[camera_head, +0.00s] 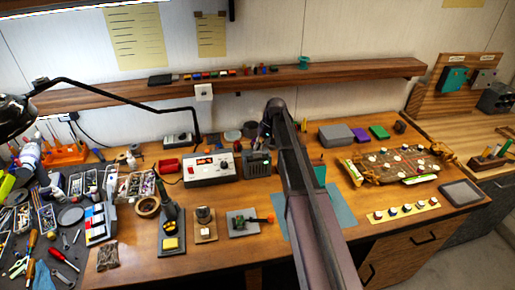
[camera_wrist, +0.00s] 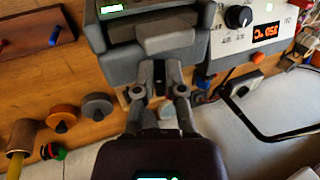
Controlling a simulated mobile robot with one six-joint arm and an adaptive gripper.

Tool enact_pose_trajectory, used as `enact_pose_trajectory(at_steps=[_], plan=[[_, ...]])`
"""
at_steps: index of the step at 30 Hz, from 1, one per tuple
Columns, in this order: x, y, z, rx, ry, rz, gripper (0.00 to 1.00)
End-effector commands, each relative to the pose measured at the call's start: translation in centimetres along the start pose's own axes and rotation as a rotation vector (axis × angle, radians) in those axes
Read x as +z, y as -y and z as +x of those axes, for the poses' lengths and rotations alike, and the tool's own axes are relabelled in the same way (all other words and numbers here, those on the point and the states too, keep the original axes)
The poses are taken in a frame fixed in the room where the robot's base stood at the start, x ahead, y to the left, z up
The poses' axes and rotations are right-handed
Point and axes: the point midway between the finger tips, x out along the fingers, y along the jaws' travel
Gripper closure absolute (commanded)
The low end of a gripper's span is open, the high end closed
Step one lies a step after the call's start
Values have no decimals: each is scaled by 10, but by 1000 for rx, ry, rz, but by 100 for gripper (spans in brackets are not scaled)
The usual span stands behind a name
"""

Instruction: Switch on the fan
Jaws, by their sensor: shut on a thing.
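The fan appears to be the dark grey box (camera_head: 256,165) with a grille on the workbench, right of the white soldering station. In the wrist view its grey housing (camera_wrist: 125,65) fills the top middle, with a lit green patch on it. My gripper (camera_wrist: 160,70) is shut at the housing, its fingertips against a lighter grey block (camera_wrist: 168,40) there. My arm comes in from the front right in the head view, and its end is over the back of the fan. I cannot make out the switch or what exactly lies between the fingertips.
The white soldering station (camera_head: 209,169) stands close left of the fan; its orange display (camera_wrist: 266,33) is lit in the wrist view. A small circuit board (camera_head: 242,223) lies in front. A wooden shelf (camera_head: 340,72) runs behind. A blue mat (camera_head: 342,207) lies right.

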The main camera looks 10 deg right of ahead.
Motion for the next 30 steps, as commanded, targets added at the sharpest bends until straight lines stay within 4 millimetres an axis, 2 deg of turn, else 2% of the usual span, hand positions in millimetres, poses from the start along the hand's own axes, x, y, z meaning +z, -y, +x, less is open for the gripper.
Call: enact_pose_trajectory(at_steps=[18,19,20,21,30], plan=[[1,-2,0,-64,4,0,100],[1,-2,0,-63,4,0,83],[1,-2,0,-64,4,0,74],[1,-2,0,-64,4,0,71],[0,-2,-1,-64,2,1,71]])
